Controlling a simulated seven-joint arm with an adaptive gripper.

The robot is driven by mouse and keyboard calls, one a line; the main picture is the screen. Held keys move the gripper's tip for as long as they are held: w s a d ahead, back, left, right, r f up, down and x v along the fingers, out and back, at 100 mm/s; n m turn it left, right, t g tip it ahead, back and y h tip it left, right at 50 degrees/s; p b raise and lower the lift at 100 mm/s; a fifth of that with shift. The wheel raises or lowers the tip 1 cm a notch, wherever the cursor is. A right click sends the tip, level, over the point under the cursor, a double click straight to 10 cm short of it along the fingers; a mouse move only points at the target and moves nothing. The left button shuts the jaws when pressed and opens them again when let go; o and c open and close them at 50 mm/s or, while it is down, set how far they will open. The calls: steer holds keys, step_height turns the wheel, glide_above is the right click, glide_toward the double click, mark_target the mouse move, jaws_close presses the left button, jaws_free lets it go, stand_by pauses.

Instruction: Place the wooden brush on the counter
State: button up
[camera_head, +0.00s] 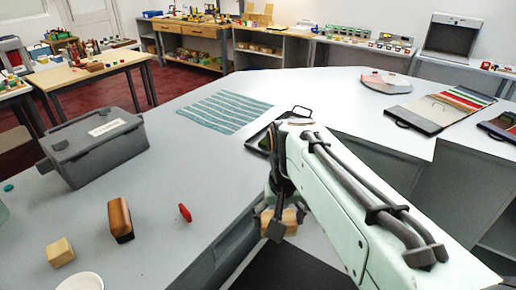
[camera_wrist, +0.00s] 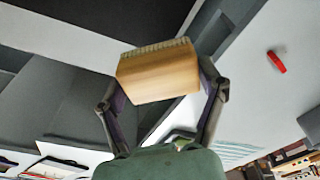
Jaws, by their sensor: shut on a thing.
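The wooden brush (camera_head: 290,218) is light wood. The wrist view shows it as a pale block (camera_wrist: 158,76) with a row of short bristles along its far edge. My gripper (camera_head: 277,218) is shut on the brush, with one finger at each end of it in the wrist view (camera_wrist: 162,88). In the head view the brush hangs beside the front edge of the grey counter (camera_head: 205,165), over the darker area beyond that edge. My arm and gripper hide part of the brush there.
On the counter's left are a grey lidded box (camera_head: 92,150), a brown block (camera_head: 120,218), a small pale wooden block (camera_head: 60,252), a red piece (camera_head: 184,212) and a white bowl (camera_head: 80,282). A striped cloth (camera_head: 224,112) and dark tray (camera_head: 258,139) lie farther back. Mid-counter is clear.

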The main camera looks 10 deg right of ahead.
steer(key=m, duration=0.2)
steer(key=w+m, duration=0.1)
steer(key=m, duration=0.1)
steer(key=shift+m+h, duration=0.3)
step_height(320, 180, down, 4)
steer(key=m, duration=0.4)
steer(key=m+g+h, duration=0.1)
steer(key=m, duration=0.4)
steer(key=shift+d+r, duration=0.1)
steer(key=shift+d, duration=0.05)
steer(key=s+f+m, duration=0.5)
steer(key=f, duration=0.1)
steer(key=s+d+f+m+g, duration=0.1)
steer(key=s+f+m, duration=0.4)
steer(key=f+m, duration=0.1)
steer(key=s+f+m+g+y, duration=0.1)
steer(key=s+f+m, duration=0.4)
steer(key=f, duration=0.3)
steer(key=shift+s+d+m, duration=0.15)
steer(key=shift+d+m, duration=0.25)
steer(key=shift+m, duration=0.1)
steer(key=shift+f, duration=2.2)
steer(key=shift+f, duration=0.15)
